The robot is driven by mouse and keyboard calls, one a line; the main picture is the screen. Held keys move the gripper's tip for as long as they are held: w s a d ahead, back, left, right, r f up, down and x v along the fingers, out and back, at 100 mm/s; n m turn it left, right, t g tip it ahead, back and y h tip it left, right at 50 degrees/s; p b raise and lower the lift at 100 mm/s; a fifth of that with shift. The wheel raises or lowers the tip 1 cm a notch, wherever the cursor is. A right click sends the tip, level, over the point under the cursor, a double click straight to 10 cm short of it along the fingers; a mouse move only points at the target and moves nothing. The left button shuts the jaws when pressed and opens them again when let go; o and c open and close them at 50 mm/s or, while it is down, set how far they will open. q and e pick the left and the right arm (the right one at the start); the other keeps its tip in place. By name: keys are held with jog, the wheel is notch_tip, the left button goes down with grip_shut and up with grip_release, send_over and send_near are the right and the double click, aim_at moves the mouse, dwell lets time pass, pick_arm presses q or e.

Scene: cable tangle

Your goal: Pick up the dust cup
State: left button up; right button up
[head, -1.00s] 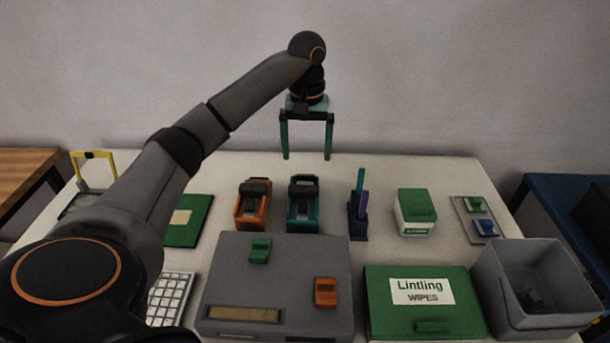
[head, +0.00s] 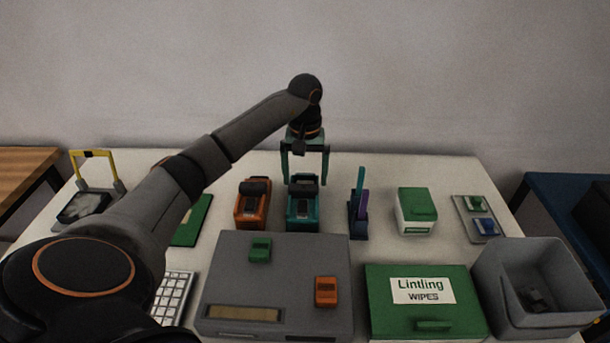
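No thing in the head view is plainly marked as the dust cup, so I cannot tell which it is. Small green (head: 476,203) and blue (head: 483,227) pieces lie on a grey tray (head: 463,215) at the right. A small green piece (head: 260,249) and an orange piece (head: 326,291) sit on a grey case (head: 225,265). My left gripper (head: 305,180) is open and empty, fingers pointing down, at the far end of a teal device (head: 303,212). Its fingers look wider apart than the device's top. I cannot tell if they touch it. My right gripper is out of view.
An orange device (head: 252,210) stands left of the teal one, a pen holder (head: 358,222) right of it. A white box with green lid (head: 416,207), green wipes box (head: 425,312) and grey bin (head: 548,258) are at the right.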

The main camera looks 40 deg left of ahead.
pick_arm(q)
jog(key=c, duration=1.4)
jog(key=shift+o, duration=0.2)
notch_tip(320, 180, up, 10)
jog(key=shift+p, duration=0.35)
